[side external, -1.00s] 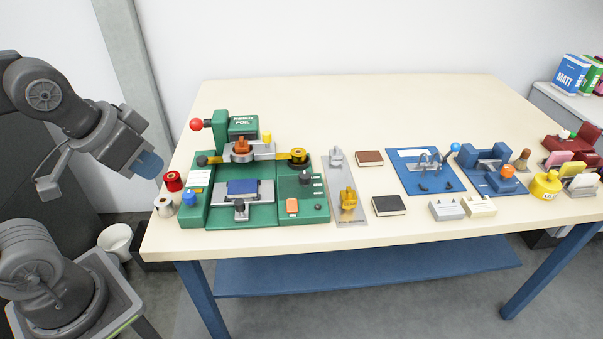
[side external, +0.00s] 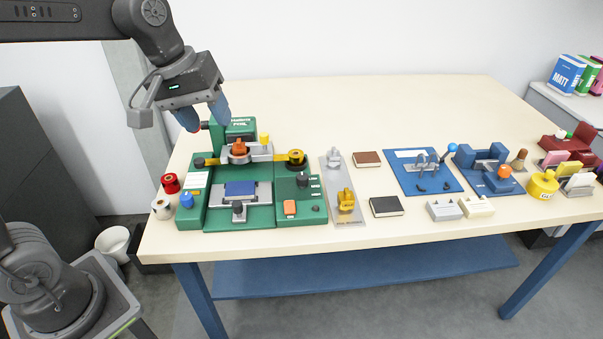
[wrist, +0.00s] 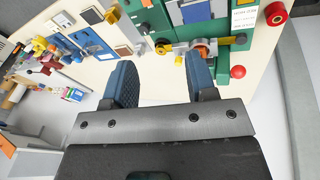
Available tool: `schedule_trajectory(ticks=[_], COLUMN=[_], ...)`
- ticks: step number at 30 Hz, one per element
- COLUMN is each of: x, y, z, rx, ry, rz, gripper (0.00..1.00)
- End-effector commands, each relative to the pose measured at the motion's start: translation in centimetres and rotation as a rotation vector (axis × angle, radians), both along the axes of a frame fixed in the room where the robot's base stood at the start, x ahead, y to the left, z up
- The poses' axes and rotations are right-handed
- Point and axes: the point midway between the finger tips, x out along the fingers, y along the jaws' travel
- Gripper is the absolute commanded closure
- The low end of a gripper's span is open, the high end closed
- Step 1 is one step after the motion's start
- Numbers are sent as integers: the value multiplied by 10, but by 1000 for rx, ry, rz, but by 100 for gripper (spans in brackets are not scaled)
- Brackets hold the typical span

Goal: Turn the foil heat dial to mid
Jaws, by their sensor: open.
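The green foil machine (side external: 208,216) stands at the left end of the table in the side view. On its right-hand panel a black dial (side external: 302,180) stands beside several small white labels; its exact setting is too small to read. My gripper (side external: 204,113) is open and empty, with blue fingertips, raised above the back left of the machine and well apart from the dial. In the wrist view my gripper (wrist: 160,74) shows its two fingers spread, and part of the green machine (wrist: 184,31) lies beyond them at the top.
An orange switch (side external: 290,208) sits below the dial. A yellow foil roll (side external: 296,158) is behind it. A grey plate with a yellow-handled tool (side external: 346,198) stands to the right. The lever's red ball (wrist: 237,71) is close to my fingers. The back of the table is clear.

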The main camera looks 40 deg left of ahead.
Motion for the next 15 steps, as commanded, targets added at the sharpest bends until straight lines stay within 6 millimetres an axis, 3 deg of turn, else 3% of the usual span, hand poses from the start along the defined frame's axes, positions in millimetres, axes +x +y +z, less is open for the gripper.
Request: schedule_trajectory(ticks=[1, 9, 15], x=[21, 122, 179], y=[1, 10, 18], z=[-4, -38, -82], rx=[-39, -237, -341], ry=[43, 258, 413], rz=[69, 477, 743], gripper=[44, 41, 41])
